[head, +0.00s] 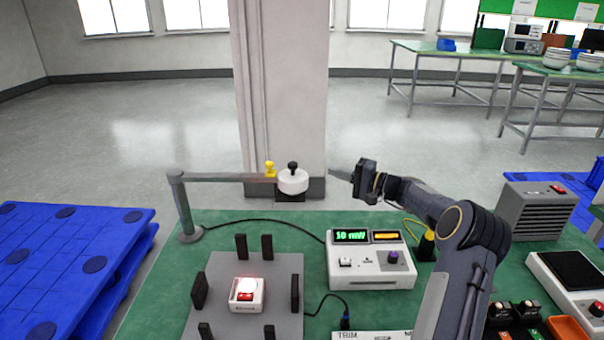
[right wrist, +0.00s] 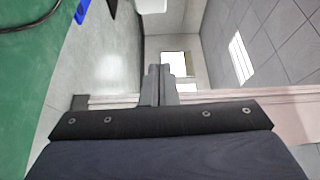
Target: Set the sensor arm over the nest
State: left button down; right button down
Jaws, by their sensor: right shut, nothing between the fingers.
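The sensor arm (head: 228,178) is a grey bar reaching right from a post (head: 183,207) at the table's back left edge. It carries a yellow knob (head: 269,170) and ends in a white round sensor head (head: 293,182) with a black knob on top. The nest (head: 222,315) is a grey plate with several black uprights, in front of the bar; a small white and red unit (head: 246,295) sits on it. My right gripper (head: 335,173) is shut and empty, to the right of the sensor head and apart from it. Its closed fingers (right wrist: 158,75) show in the right wrist view. My left gripper is out of view.
A white meter (head: 370,262) reading "10 mW" stands right of the nest, with black cables nearby. A grey finned box (head: 536,212) and a dark-screened device (head: 570,275) stand further right. Blue pallets (head: 75,250) lie left of the table.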

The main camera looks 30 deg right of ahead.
jog(key=w+a+p, duration=0.2)
jog(key=w+a, duration=0.3)
jog(key=a, duration=0.2)
jog(key=shift+w+a+p, duration=0.3)
jog(key=shift+a+p, duration=0.1)
dwell(0.3)
